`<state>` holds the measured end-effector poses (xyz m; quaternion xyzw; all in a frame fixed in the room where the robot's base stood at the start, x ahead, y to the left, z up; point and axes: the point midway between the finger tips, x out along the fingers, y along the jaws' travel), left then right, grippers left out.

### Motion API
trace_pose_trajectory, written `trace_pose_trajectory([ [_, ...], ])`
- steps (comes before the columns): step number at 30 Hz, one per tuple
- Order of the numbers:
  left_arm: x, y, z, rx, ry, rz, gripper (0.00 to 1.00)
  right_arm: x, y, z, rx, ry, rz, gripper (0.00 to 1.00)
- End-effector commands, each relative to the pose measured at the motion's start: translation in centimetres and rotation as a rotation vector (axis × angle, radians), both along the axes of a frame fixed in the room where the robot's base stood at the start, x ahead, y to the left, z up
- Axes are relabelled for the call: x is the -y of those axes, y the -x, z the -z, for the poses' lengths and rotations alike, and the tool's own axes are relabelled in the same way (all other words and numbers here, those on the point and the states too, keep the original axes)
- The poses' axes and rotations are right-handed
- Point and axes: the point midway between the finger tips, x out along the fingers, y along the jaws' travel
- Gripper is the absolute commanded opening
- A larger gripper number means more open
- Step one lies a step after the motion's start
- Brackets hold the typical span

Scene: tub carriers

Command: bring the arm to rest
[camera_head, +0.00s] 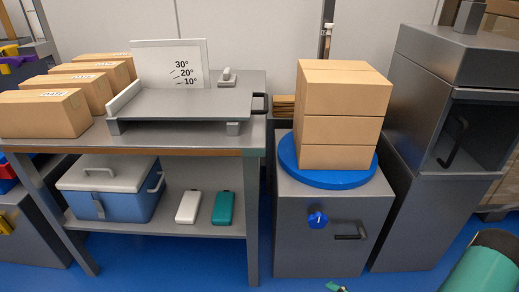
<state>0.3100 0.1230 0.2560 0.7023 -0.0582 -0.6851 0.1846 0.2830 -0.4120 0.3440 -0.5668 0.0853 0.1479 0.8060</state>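Neither gripper can be made out in the head view. A teal, dark-ended cylinder at the lower right edge looks like a link of my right arm, but its gripper is not visible. A small teal and pale piece (335,287) is cut off at the bottom edge, and I cannot tell what it is. No part of my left arm shows.
A grey workbench (245,135) holds several cartons (45,114) and an angle-marked tilting plate (180,104). A blue cooler (112,187) sits on its shelf. Stacked boxes (340,115) stand on a blue turntable (325,178) atop a grey cabinet (300,235). A grey open-fronted machine (420,220) stands right.

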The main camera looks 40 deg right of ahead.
Motion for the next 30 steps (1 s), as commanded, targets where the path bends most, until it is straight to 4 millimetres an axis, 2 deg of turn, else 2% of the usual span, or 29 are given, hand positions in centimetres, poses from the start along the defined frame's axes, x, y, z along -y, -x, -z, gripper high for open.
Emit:
trace_pose_trajectory([
  [1,0.0,0.0,0.1,0.0,0.0,0.0,0.4,-1.8,-1.4,0.2,-0.033,-0.024,-0.114,0.41],
  [3,0.0,0.0,0.1,0.0,0.0,0.0,0.4,-5.0,-2.7,0.8,-0.113,-0.066,-0.284,0.41],
  [5,0.0,0.0,0.0,0.0,0.0,0.0,0.4,-8.8,-3.0,1.6,-0.21,-0.103,-0.46,0.41],
  [6,0.0,0.0,0.0,0.0,0.0,0.0,0.4,-11.7,-2.6,2.2,-0.288,-0.12,-0.587,0.41],
  [7,0.0,0.0,-0.1,0.0,0.0,0.0,0.4,-13.8,-1.9,2.7,-0.348,-0.125,-0.681,0.41],
  [9,0.0,0.0,-0.2,0.0,0.0,0.0,0.4,-17.7,0.1,3.9,-0.491,-0.092,-0.886,0.41],
  [10,0.0,0.0,-0.2,0.0,0.0,0.0,0.4,-18.8,0.9,4.4,-0.549,-0.057,-0.963,0.41],
  [12,0.0,0.0,-0.3,0.0,0.0,0.0,0.4,-20.4,2.3,5.7,-0.668,0.063,-1.113,0.41],
  [14,0.0,0.0,-0.4,0.0,0.0,0.0,0.4,-20.9,2.8,6.8,-0.739,0.195,-1.205,0.41],
  [19,0.0,0.0,-0.5,0.0,0.0,0.0,0.4,-21.8,0.5,8.4,-0.769,0.551,-1.309,0.41],
  [22,0.0,0.0,-0.6,0.0,0.0,0.0,0.4,-22.9,-1.4,8.5,-0.72,0.708,-1.328,0.41],
  [24,0.0,0.0,-0.7,0.0,0.0,0.0,0.4,-24.4,-2.4,8.4,-0.664,0.79,-1.347,0.41],
  [29,0.0,0.0,-0.9,0.0,0.0,0.0,0.4,-29.0,-2.6,7.9,-0.507,0.898,-1.419,0.41],
  [30,0.0,0.0,-1.9,-0.001,0.0,0.0,0.4,-29.3,-2.6,6.7,-0.493,0.903,-1.416,0.41],
])
